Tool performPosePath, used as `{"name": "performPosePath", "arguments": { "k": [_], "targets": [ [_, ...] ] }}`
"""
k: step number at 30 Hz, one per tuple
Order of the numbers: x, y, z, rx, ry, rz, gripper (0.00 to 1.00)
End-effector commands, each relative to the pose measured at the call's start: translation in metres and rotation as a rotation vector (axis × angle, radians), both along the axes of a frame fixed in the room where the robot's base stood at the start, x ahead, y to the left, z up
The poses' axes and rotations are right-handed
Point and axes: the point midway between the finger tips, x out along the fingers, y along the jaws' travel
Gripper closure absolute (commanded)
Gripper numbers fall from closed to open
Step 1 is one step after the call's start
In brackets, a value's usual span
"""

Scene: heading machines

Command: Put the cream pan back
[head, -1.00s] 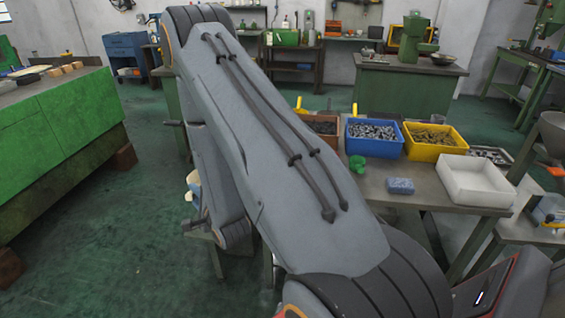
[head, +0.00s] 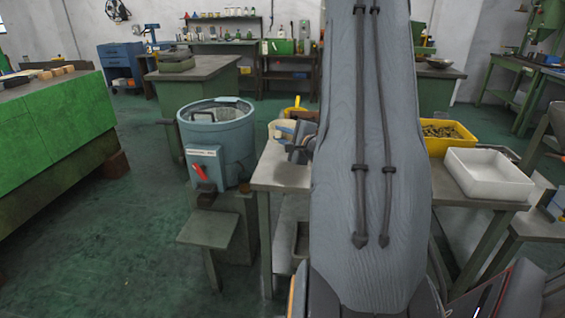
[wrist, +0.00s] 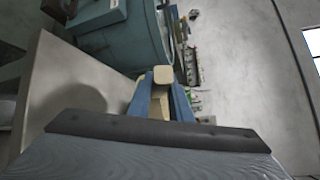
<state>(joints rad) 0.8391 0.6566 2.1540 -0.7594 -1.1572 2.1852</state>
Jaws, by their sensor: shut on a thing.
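The cream pan (head: 282,127) shows in the head view at the left end of the table, partly hidden by my gripper and arm. My gripper (head: 287,132) has blue fingers and is shut on the pan. In the wrist view a cream part of the pan (wrist: 162,75) sits between the two blue fingers (wrist: 162,97). Most of the pan is hidden there. The pan is at or just above the table top; I cannot tell whether it touches.
The grey table (head: 275,172) is under my gripper. A blue-grey drum machine (head: 217,145) with a red lever stands just left. Right of my arm are a yellow bin (head: 447,137) and a white tray (head: 488,174). My arm hides the table's middle.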

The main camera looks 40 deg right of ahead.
Motion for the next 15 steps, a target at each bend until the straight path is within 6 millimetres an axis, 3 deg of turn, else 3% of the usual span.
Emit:
{"name": "performPosePath", "arguments": {
  "k": [6,15],
  "targets": [
    [0.0,0.0,-0.037,0.003,0.0,0.0,1.0],
    [0.0,0.001,-0.065,0.003,0.0,0.0,1.0]
  ]
}}
